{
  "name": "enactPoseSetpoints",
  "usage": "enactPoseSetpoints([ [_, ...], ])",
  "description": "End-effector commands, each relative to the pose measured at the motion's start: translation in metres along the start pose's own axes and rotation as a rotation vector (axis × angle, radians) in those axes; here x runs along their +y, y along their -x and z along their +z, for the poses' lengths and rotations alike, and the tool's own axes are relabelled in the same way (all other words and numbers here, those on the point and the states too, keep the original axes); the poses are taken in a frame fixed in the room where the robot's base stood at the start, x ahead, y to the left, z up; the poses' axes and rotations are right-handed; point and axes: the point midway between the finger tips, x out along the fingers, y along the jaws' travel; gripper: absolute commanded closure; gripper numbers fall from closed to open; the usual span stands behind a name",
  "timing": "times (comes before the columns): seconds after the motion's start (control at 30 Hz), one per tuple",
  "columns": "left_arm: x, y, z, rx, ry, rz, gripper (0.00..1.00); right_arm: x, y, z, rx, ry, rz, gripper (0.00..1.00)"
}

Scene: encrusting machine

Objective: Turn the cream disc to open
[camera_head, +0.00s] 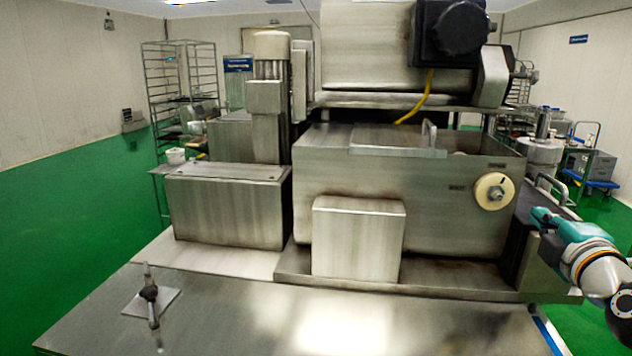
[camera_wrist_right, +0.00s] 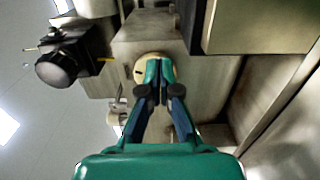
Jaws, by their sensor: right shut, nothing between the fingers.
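The cream disc (camera_head: 494,191) is on the front right of the steel machine housing (camera_head: 440,218). It has a metal bolt at its centre and a small dark mark near its upper right edge. My right gripper (camera_head: 537,215) is at the right of the disc in the head view, apart from it in the picture. In the right wrist view its teal fingers (camera_wrist_right: 159,66) are shut and empty. They cover part of the cream disc (camera_wrist_right: 140,70); whether they touch it I cannot tell. My left gripper is not in view.
A steel box (camera_head: 357,238) juts out at the front of the housing. A black motor (camera_head: 450,32) with a yellow cable sits above. A T-shaped handle (camera_head: 150,294) stands on the table (camera_head: 240,318) at the left. The table front is mostly clear.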

Motion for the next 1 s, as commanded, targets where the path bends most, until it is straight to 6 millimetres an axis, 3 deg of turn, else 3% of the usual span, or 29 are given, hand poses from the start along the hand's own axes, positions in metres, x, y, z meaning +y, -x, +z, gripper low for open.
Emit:
enactPoseSetpoints([
  [0.17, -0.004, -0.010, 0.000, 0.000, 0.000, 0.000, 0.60, -0.002, -0.003, -0.006, 0.010, -0.002, 0.011, 1.00],
  [0.47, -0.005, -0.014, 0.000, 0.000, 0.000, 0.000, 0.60, -0.002, -0.037, -0.007, 0.010, -0.003, 0.011, 1.00],
  [0.7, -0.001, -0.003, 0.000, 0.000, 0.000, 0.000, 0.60, 0.001, -0.060, -0.007, 0.009, -0.003, 0.010, 1.00],
  [1.0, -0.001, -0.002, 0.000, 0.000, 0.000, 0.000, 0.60, 0.000, -0.067, -0.007, 0.009, -0.003, 0.012, 1.00],
])
